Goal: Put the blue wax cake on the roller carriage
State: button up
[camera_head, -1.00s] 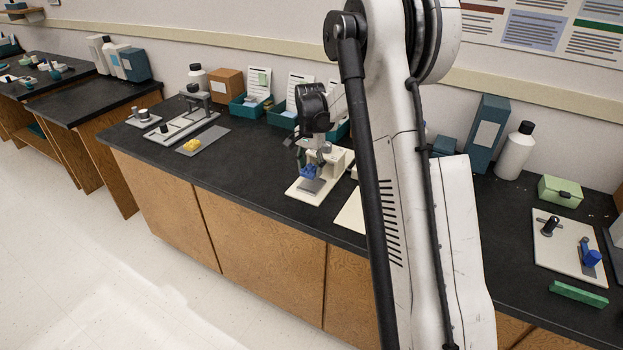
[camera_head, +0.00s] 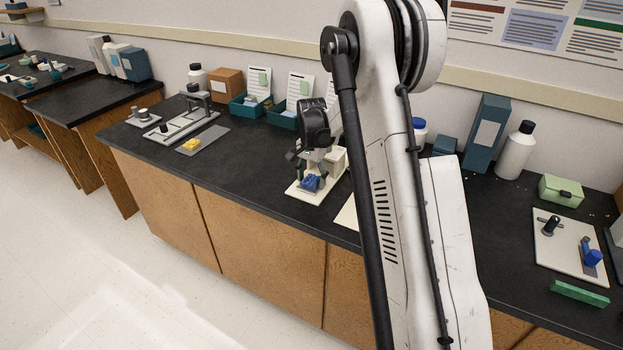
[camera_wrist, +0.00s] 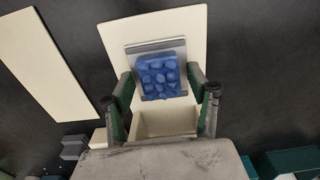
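The blue wax cake (camera_wrist: 157,77), with a knobbly top, lies on a grey plate (camera_wrist: 152,47) on a cream base (camera_wrist: 188,25). In the head view the cake (camera_head: 311,182) rests low on the cream stand (camera_head: 297,191). The grey plate may be the roller carriage; I cannot tell for sure. My gripper (camera_wrist: 160,74) is open, with one finger on each side of the cake and a gap to both. In the head view my gripper (camera_head: 312,160) is above the cake, and its fingertips are hard to make out.
A cream board (camera_wrist: 42,58) lies left of the stand in the wrist view. Teal bins (camera_head: 283,121) stand behind.

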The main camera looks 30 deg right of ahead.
aim_at(311, 180)
jog(key=shift+r, duration=0.15)
notch_tip(311, 180, up, 12)
jog(key=s+a+r+n+t, duration=0.1)
jog(key=s+a+r+n, duration=0.1)
jog(key=s+a+r, duration=0.5)
jog(key=s+a+r+n+t, duration=0.2)
jog(key=s+a+r+n, duration=0.3)
jog(key=s, duration=0.4)
jog(key=s+a+n+t, duration=0.2)
jog(key=s+a, duration=0.2)
jog(key=s, duration=0.5)
jog(key=s+a+f+n+t, duration=0.1)
jog(key=s+a, duration=0.3)
jog(key=s, duration=0.5)
jog(key=shift+s+a+f+n+t+p, duration=0.3)
jog(key=shift+n+t+p, duration=0.25)
jog(key=shift+n, duration=0.25)
